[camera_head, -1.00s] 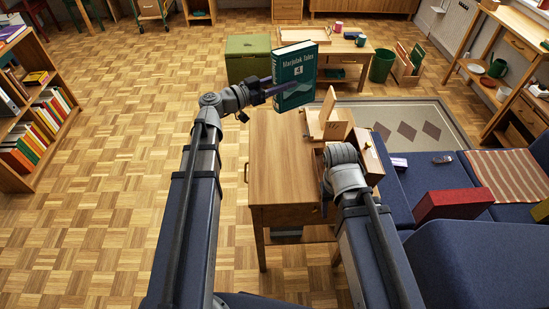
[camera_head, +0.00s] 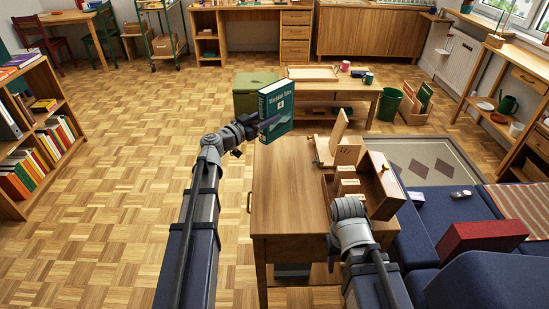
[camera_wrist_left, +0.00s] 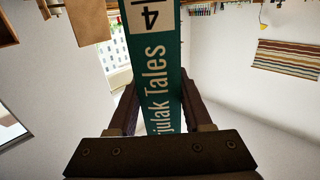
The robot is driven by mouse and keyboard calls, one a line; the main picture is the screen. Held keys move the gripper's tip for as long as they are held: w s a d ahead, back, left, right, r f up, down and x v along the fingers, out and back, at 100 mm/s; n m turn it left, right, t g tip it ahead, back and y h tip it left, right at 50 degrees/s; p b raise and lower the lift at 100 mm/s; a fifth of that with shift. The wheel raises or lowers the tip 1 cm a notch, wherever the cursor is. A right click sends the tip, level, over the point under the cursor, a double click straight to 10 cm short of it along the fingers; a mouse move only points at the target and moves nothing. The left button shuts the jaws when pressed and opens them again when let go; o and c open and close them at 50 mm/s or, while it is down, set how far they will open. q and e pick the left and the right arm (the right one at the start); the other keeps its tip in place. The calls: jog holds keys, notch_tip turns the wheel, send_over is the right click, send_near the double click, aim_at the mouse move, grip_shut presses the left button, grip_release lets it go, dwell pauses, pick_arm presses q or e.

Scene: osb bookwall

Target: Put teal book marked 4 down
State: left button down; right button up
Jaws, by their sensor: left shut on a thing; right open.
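The teal book marked 4 (camera_head: 277,108) is upright over the far left corner of the wooden cabinet top (camera_head: 283,185). I cannot tell whether its lower edge touches the wood. My left gripper (camera_head: 268,123) is shut on it from the left. In the left wrist view the book's spine (camera_wrist_left: 155,50), with the 4 and part of the title, runs between the two fingers (camera_wrist_left: 158,108). My right gripper (camera_head: 348,210) is over the cabinet's near right side, empty as far as I see; its fingers are mostly hidden behind its wrist.
A blue sofa (camera_head: 425,235) stands right. A green chest (camera_head: 254,85) and low table (camera_head: 355,92) stand behind. The cabinet's left half is clear.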

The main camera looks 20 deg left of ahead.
aim_at(268, 139)
pick_arm(q)
jog(key=shift+f+b, duration=4.35)
jog(key=shift+f, duration=0.3)
jog(key=shift+f, duration=0.1)
jog(key=shift+c, duration=1.6)
grip_release()
jog(key=shift+s, duration=0.2)
jog(key=v, duration=1.1)
jog(key=shift+s+a, duration=0.2)
jog(key=shift+s, duration=0.1)
